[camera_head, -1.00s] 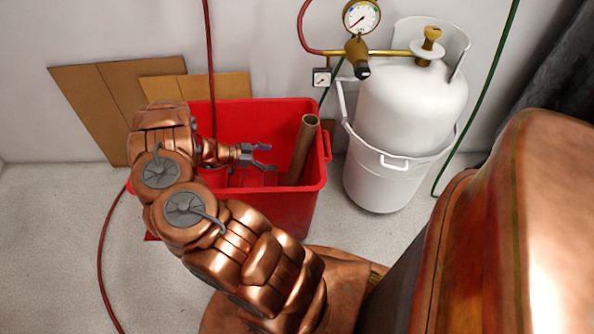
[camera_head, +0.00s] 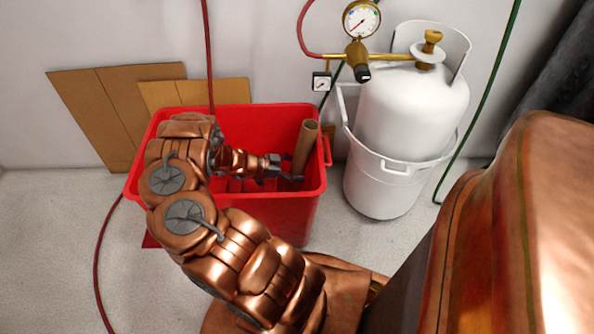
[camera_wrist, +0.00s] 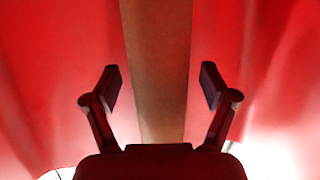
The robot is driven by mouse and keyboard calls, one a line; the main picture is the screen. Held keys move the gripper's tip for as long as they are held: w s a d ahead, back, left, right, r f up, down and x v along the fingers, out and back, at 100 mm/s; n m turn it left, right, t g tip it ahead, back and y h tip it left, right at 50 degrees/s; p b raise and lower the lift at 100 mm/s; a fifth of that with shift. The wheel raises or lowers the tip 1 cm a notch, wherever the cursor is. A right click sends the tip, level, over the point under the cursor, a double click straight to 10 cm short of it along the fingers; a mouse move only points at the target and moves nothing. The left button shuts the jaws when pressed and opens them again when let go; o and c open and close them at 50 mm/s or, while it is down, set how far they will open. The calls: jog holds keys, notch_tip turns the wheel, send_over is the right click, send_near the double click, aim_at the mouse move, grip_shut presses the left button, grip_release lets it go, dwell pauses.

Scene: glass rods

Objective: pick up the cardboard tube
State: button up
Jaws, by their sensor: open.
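The cardboard tube (camera_head: 305,147) is brown and leans nearly upright inside the red bin, near its right wall. My gripper (camera_head: 286,171) is inside the bin at the tube's left side, low along it. In the wrist view the tube (camera_wrist: 159,70) runs down the middle of the picture. The two fingers of my gripper (camera_wrist: 160,88) stand apart, one on each side of the tube, with a visible gap on both sides. From this view I cannot tell how deep the tube lies between the fingers. The tube's lower end is hidden.
The red bin (camera_head: 262,212) surrounds my gripper with its walls. A white gas cylinder (camera_head: 412,105) stands in a white bucket (camera_head: 382,180) to the right. Cardboard sheets (camera_head: 118,110) lean on the wall behind. A red hose (camera_head: 208,50) hangs down to the bin.

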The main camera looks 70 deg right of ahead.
jog(key=c, duration=1.3)
jog(key=shift+c, duration=0.3)
jog(key=shift+r, duration=0.15)
